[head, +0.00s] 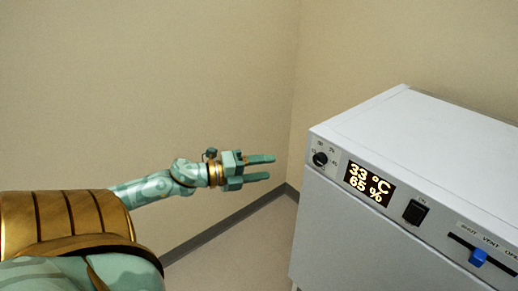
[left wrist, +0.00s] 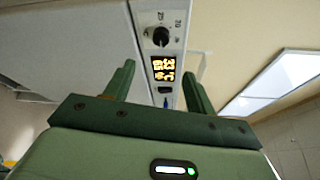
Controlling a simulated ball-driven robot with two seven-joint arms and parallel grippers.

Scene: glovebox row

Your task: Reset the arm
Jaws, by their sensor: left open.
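My left arm comes in from the left in the head view, stretched out toward the white cabinet. My left gripper (head: 262,168) is open and empty, in the air left of the cabinet, with a gap between. Its two green fingers also show in the left wrist view (left wrist: 158,85), apart, with the cabinet's control panel beyond them. My right gripper is in neither view.
The white cabinet (head: 420,125) stands at the right. Its front has a black knob (head: 320,158), a display (head: 369,184) reading 33 °C and 65 %, a black switch (head: 415,212) and a blue vent slider (head: 478,257). Beige walls stand behind; the floor between looks clear.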

